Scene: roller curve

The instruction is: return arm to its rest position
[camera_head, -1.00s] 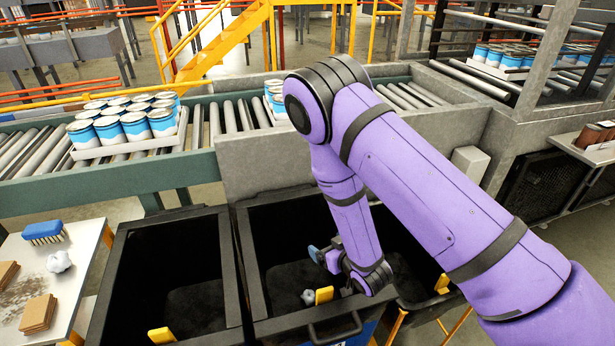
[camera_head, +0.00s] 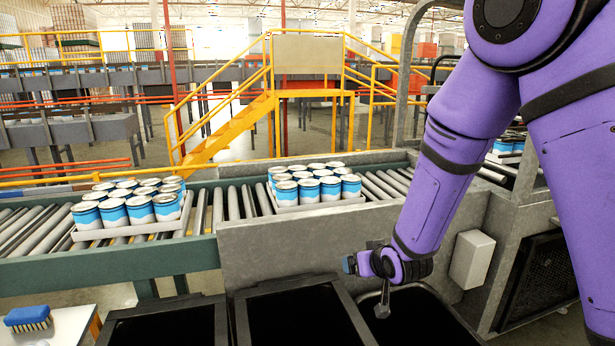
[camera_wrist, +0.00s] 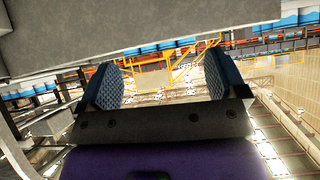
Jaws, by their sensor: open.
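My purple arm comes down from the upper right in the head view. My gripper (camera_head: 352,264) is small there, at the arm's lower end, in front of the grey wall of the conveyor and above the black bins. In the wrist view my gripper (camera_wrist: 163,82) shows two blue ridged finger pads set wide apart. Nothing is between them, only distant floor, yellow railing and conveyors.
Black bins (camera_head: 293,288) stand below my gripper. The roller conveyor (camera_head: 233,204) carries a left tray of cans (camera_head: 140,229) and another tray of cans (camera_head: 318,204). A grey box (camera_head: 471,258) is right of my gripper. A blue brush (camera_head: 27,317) lies on a side table at lower left.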

